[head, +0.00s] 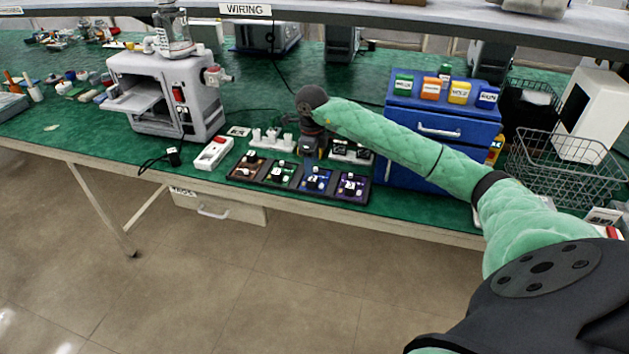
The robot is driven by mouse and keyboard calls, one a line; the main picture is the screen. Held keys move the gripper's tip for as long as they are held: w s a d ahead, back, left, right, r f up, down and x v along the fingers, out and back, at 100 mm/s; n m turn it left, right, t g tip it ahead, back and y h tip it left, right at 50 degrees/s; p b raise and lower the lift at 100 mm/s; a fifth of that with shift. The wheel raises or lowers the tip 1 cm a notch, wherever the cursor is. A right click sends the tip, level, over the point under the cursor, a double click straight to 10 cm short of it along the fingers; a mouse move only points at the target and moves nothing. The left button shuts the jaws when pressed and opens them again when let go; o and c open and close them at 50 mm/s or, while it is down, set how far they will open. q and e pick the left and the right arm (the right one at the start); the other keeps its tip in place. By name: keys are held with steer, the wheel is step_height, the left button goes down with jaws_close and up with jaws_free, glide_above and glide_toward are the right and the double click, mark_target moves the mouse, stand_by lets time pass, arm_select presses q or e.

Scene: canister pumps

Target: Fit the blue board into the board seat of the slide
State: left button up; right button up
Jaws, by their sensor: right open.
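The blue board (317,182) lies in a dark tray (268,183) near the table's front edge, between a green board (281,173) and a purple board (350,188). My right gripper (310,163) points down just above the blue board and partly hides its far side. It is open; I see nothing held in it. Whether it touches the board is not clear. The grey machine (190,90) stands to the left with a flat slide (142,101) sticking out of its open front. The board seat is too small to make out. My left gripper is not in view.
Green tabletop behind is fairly clear.

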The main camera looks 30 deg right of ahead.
mark_target(313, 178)
steer(key=shift+s+f+p, duration=0.1)
steer(key=shift+f+p, duration=0.2)
steer(key=shift+f, duration=0.25)
steer(key=shift+f+p, duration=0.3)
steer(key=shift+f, duration=0.15)
step_height(313, 178, down, 3)
steer(key=shift+s+r+p, duration=0.1)
steer(key=shift+r+p, duration=0.05)
steer(key=shift+p, duration=0.3)
steer(key=shift+f, duration=0.45)
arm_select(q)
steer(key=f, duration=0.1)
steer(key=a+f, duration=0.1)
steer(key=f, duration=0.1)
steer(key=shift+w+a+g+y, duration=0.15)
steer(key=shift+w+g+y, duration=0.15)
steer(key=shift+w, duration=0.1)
arm_select(e)
steer(key=shift+c, duration=0.2)
steer(key=c, duration=1.1)
